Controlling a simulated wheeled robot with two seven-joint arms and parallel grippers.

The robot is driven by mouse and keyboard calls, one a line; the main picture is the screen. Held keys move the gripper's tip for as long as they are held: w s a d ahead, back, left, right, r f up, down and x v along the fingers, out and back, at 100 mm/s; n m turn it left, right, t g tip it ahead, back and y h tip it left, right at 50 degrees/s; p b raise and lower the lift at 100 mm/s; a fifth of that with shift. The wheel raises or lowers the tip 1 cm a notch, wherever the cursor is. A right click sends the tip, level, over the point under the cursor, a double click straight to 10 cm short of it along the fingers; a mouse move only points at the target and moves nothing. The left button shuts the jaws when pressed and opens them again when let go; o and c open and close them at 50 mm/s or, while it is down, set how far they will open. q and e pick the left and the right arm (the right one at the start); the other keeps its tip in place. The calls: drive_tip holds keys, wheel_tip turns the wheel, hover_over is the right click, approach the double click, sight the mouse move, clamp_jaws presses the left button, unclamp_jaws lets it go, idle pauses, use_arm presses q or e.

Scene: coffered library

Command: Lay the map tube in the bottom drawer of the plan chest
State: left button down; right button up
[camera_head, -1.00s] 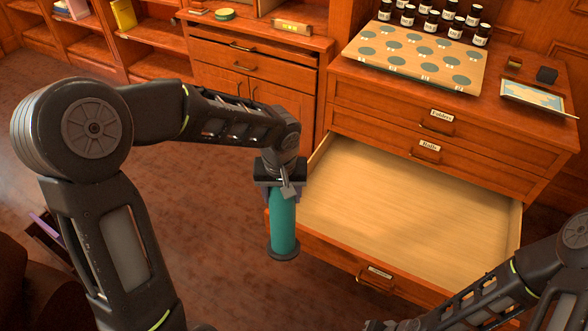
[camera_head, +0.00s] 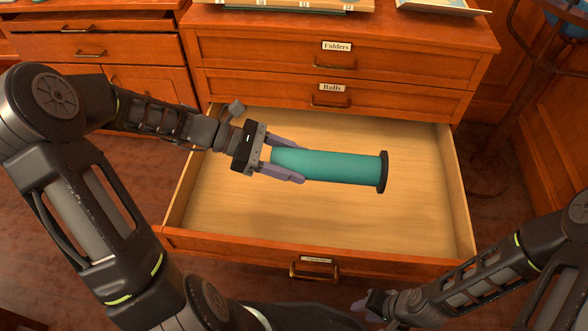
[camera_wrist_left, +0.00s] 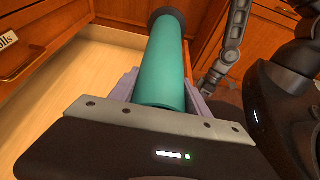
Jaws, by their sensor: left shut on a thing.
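The map tube (camera_head: 335,167) is a teal cylinder with a dark end cap. My left gripper (camera_head: 285,166) is shut on its left end and holds it lengthwise, pointing right, over the open bottom drawer (camera_head: 270,225). Whether the tube touches the drawer floor I cannot tell. The tube (camera_wrist_left: 165,60) also shows in the left wrist view between the gripper's fingers. The drawer is pulled out of the plan chest (camera_head: 420,62) and looks empty. My right gripper (camera_head: 372,305) is low at the front, outside the drawer; its fingers are too small and dark to read.
The closed drawers labelled Folders (camera_head: 336,46) and Rolls (camera_head: 331,88) are above the open one. A cabinet (camera_head: 135,52) stands to the left. A dark stand (camera_head: 530,55) is at the right. Bare drawer floor surrounds the tube.

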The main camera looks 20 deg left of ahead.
use_arm(q)
drive_tip(key=shift+f, duration=0.1)
use_arm(e)
drive_tip(key=shift+f, duration=0.15)
